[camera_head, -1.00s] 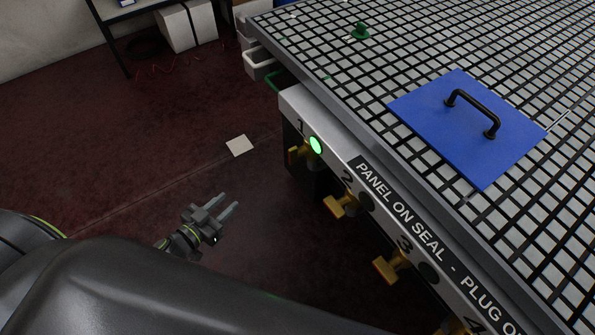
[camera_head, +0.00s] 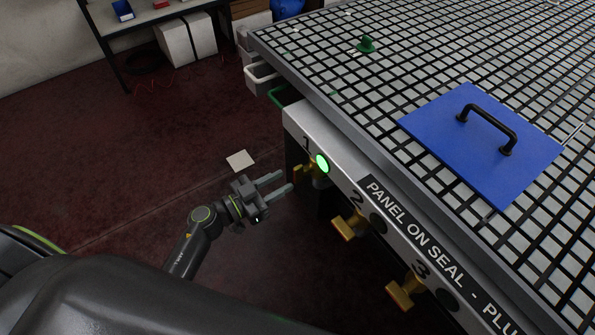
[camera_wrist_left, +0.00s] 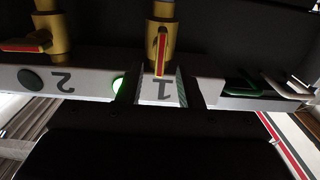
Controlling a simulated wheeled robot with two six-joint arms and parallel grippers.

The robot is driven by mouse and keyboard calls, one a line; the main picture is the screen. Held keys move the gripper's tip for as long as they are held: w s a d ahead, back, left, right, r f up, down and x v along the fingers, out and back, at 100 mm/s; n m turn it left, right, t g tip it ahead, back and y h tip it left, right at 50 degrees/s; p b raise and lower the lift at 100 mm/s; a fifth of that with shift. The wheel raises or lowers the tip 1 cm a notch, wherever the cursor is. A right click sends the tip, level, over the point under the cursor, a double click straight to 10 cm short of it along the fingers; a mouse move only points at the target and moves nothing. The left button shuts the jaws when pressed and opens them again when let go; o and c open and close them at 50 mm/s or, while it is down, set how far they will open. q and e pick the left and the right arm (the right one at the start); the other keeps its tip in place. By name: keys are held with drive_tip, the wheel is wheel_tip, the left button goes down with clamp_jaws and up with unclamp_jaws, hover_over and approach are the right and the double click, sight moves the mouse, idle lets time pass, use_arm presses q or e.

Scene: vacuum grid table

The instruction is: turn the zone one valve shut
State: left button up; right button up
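The zone one valve (camera_head: 311,171) is a brass valve under the panel's number 1, beside a lit green lamp (camera_head: 322,163). In the left wrist view, which is upside down, the valve (camera_wrist_left: 168,12) has a red-striped handle (camera_wrist_left: 161,52) lying in line with its pipe. My left gripper (camera_head: 287,181) is open and empty, its fingers pointing at the valve from the left, apparently just short of it. In the wrist view the two fingers stand either side of the handle's line. My right gripper is not in view.
The zone two valve (camera_head: 347,227) and zone three valve (camera_head: 403,291) hang along the same front panel, their lamps dark. A blue panel with a black handle (camera_head: 475,150) lies on the grid table (camera_head: 330,60). A green plug (camera_head: 366,44) stands on the grid. Open floor lies left.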

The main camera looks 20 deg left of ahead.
sight(294, 175)
use_arm(q)
drive_tip(key=x, duration=0.6)
drive_tip(key=shift+c, duration=0.4)
clamp_jaws()
